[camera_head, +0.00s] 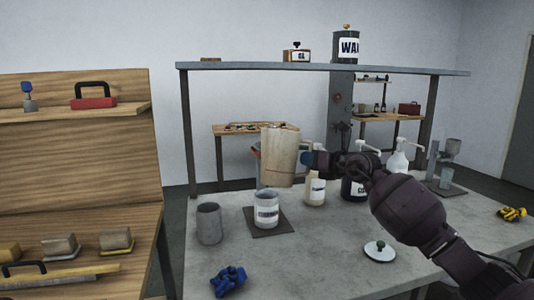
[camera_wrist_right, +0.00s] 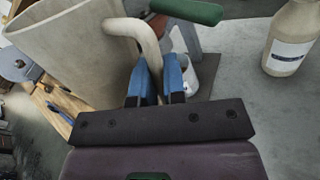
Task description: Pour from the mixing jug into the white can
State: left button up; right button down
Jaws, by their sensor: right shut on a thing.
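The mixing jug (camera_head: 279,158), a large beige vessel, is in the air above the bench and looks close to upright, with a slight tilt. My right gripper (camera_head: 307,159) is shut on its handle; in the right wrist view the blue fingers (camera_wrist_right: 155,85) close around the curved handle (camera_wrist_right: 137,33) beside the jug's wall (camera_wrist_right: 70,50). The white can (camera_head: 267,212) with a dark label stands on a dark mat below the jug in the head view. Part of a white container, likely this can, shows behind the fingers (camera_wrist_right: 187,74). The jug's contents are hidden. My left gripper is not in view.
A grey cup (camera_head: 209,224) stands left of the mat (camera_head: 270,232). A blue object (camera_head: 228,281), a round white lid (camera_head: 379,251) and a yellow tool (camera_head: 512,214) lie on the bench. The front middle is clear.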

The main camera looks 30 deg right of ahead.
pick_arm(q)
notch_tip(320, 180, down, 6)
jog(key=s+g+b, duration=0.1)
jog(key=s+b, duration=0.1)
jog(key=b, duration=0.1)
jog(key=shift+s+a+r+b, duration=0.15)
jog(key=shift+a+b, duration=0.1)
jog(key=shift+b, duration=0.1)
pick_arm(e)
jog(key=a+f+n, duration=0.2)
jog(key=a+f+n+t, duration=0.1)
jog(key=shift+w+a+y, duration=0.3)
jog(key=shift+w, duration=0.05)
